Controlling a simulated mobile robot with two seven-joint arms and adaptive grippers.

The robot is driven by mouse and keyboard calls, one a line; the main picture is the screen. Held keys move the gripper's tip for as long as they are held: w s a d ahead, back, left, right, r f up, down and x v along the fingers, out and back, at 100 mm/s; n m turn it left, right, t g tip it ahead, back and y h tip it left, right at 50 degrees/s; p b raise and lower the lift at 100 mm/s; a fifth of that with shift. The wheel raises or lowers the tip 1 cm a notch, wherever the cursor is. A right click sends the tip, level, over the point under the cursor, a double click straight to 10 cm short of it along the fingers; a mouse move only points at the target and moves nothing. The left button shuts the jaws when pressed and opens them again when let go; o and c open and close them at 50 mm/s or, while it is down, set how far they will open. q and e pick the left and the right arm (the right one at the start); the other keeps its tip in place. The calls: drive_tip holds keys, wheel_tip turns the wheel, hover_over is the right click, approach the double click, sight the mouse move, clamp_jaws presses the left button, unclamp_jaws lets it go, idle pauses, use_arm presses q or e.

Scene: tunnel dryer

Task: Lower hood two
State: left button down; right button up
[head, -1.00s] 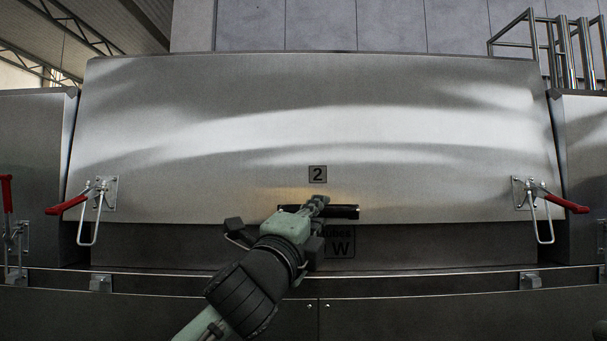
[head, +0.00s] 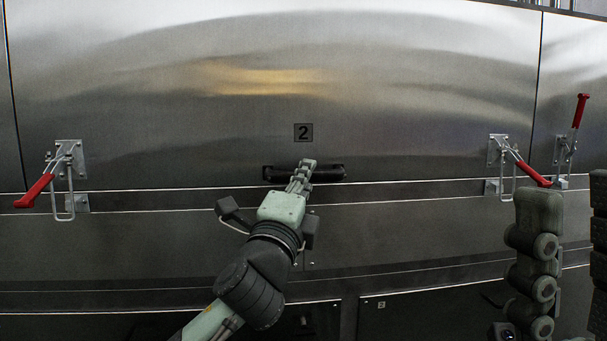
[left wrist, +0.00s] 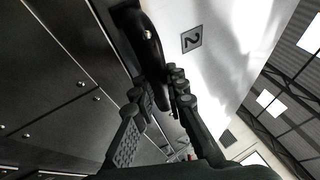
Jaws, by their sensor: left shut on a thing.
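Hood two (head: 400,110) is a wide brushed steel panel marked with a "2" plate (head: 303,133). Its lower edge is down at the steel frame rail below; I cannot tell if a thin gap is left. A black bar handle (head: 330,173) sits near that edge. My left gripper (head: 305,173) is shut on the handle, hiding part of it. The left wrist view shows the handle (left wrist: 148,36) at the fingers (left wrist: 160,85). What appears to be my right gripper (head: 575,250) stands at the right edge, fingers apart, partly cut off.
A red-handled latch (head: 37,190) hangs at the hood's left, another (head: 530,173) at its right, wire loops dangling near their catches. A neighbouring latch (head: 579,112) at far right has its red handle up. Dark lower panels (head: 430,315) lie below.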

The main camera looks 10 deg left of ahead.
use_arm(q)
drive_tip(key=shift+w+d+f, duration=0.1)
drive_tip(key=shift+w+f, duration=0.05)
drive_tip(key=shift+f, duration=0.7)
drive_tip(key=c, duration=1.8)
unclamp_jaws()
drive_tip(key=r+v, duration=0.1)
drive_tip(key=v, duration=1.1)
